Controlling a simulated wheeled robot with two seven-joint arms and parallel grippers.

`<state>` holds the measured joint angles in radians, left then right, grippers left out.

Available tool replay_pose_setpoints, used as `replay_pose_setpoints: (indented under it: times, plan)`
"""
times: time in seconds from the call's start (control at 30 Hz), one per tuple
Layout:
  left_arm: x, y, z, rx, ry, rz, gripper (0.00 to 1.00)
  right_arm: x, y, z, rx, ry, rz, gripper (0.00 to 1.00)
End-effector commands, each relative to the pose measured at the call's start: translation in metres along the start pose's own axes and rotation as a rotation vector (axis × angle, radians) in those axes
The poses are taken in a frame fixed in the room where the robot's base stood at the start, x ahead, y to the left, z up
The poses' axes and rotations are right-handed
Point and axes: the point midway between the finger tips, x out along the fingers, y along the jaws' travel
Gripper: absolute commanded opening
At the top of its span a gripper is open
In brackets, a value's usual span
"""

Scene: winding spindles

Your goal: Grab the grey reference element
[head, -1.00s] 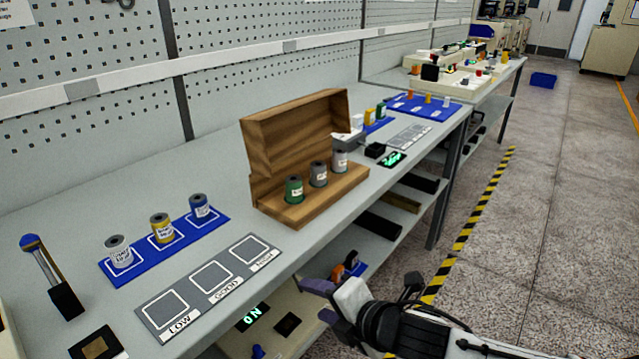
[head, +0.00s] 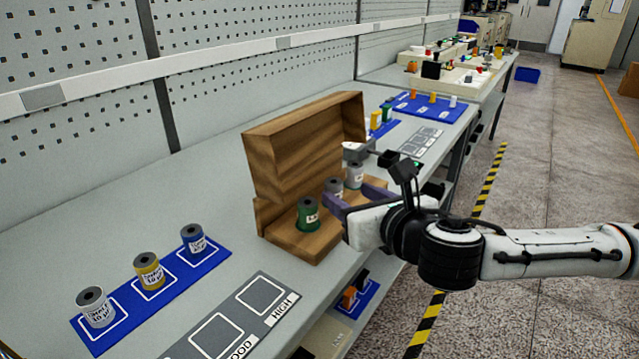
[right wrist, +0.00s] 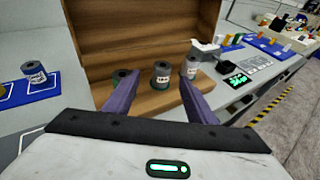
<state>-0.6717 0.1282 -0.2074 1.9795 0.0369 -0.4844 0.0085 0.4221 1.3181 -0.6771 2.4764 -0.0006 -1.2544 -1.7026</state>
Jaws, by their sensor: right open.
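The wooden box (head: 290,245) stands open on the bench and holds three spools. The grey spool (head: 333,190) is the middle one, between a green spool (head: 308,215) and a paler, whitish spool (head: 354,174). My right gripper (head: 349,195) is open and empty at the front of the box, its purple fingers pointing at the spools. In the right wrist view the grey spool (right wrist: 161,76) stands upright beyond and between the fingertips, apart from them. The fingers partly cover the green spool (right wrist: 121,78) and the pale spool (right wrist: 190,69). My left gripper is not in view.
A blue mat (head: 205,268) with white, yellow and blue labelled spools lies at the left. A grey LOW/GOOD/HIGH board (head: 243,312) lies before it. The box's raised lid (head: 300,150) stands behind the spools. A dark device (head: 388,158) sits right of the box.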

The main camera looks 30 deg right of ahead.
Motion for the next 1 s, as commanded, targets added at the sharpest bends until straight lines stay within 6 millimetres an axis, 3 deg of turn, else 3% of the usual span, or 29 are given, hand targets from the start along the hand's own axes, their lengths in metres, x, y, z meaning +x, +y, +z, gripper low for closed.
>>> replay_pose_setpoints:
  times: [0.33, 0.47, 0.7, 1.0]
  plan:
    - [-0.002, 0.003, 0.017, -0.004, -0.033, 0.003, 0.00, 0.045, -0.002, 0.001, -0.008, -0.003, -0.004, 0.51]
    - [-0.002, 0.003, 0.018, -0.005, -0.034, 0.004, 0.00, 0.054, -0.002, 0.000, -0.008, -0.002, -0.003, 0.51]
    - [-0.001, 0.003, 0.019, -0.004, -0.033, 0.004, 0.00, 0.090, -0.004, -0.002, -0.006, -0.002, -0.003, 0.51]
    - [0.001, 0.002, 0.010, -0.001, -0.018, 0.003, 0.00, 0.100, -0.005, -0.001, -0.009, -0.002, -0.002, 0.51]
